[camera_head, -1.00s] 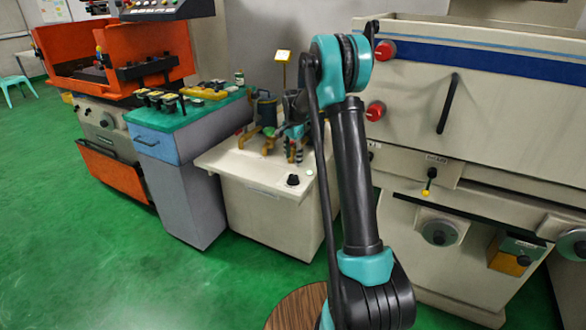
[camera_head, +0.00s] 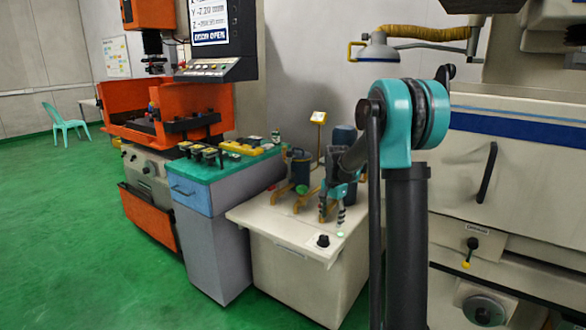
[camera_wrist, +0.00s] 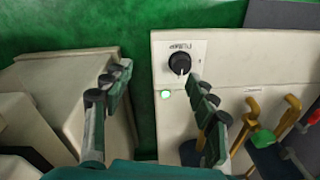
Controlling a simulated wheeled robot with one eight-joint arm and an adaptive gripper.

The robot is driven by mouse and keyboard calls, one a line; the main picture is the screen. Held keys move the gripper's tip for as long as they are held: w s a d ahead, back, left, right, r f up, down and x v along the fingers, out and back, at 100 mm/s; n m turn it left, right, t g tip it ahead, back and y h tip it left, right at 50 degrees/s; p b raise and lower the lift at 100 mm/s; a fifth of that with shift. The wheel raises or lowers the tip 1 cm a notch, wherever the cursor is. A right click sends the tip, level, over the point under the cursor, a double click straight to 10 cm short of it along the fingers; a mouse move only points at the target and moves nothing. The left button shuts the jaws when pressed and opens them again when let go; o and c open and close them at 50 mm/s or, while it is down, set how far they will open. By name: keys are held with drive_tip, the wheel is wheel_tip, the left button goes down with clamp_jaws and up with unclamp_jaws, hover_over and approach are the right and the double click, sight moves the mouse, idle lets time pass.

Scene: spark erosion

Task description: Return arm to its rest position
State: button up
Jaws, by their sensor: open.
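My arm (camera_head: 405,250) rises at the right of the head view, with its teal elbow high and its forearm reaching away to the gripper. My gripper (camera_head: 332,212) hangs fingers down above the cream pump cabinet (camera_head: 265,218). In the wrist view my gripper (camera_wrist: 158,95) is open, with a clear gap between its padded fingers and nothing held. The black pump knob (camera_wrist: 180,63) and a lit green light (camera_wrist: 165,94) show on the cabinet top beyond and between the fingers.
Yellow-orange valve handles (camera_wrist: 250,122) stand close to the right finger. A pump (camera_head: 300,168) stands behind the gripper. A blue-grey drawer cabinet (camera_head: 215,240) and an orange machine (camera_head: 150,215) are at left. A large cream machine (camera_head: 520,190) stands at right. Green floor is open at left.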

drive_tip(key=s+d+f+n+t, duration=0.1)
drive_tip(key=s+f+n, duration=0.1)
drive_tip(key=s, duration=0.9)
drive_tip(key=s+f+n+t, duration=0.1)
drive_tip(key=s+n, duration=0.3)
drive_tip(key=s, duration=0.7)
drive_tip(key=s+d+f+n+t, duration=0.1)
drive_tip(key=s+f+n, duration=0.2)
drive_tip(key=s, duration=0.8)
drive_tip(key=shift+s+d+n, duration=0.35)
drive_tip(key=shift+n, duration=0.15)
drive_tip(key=shift+r, duration=0.1)
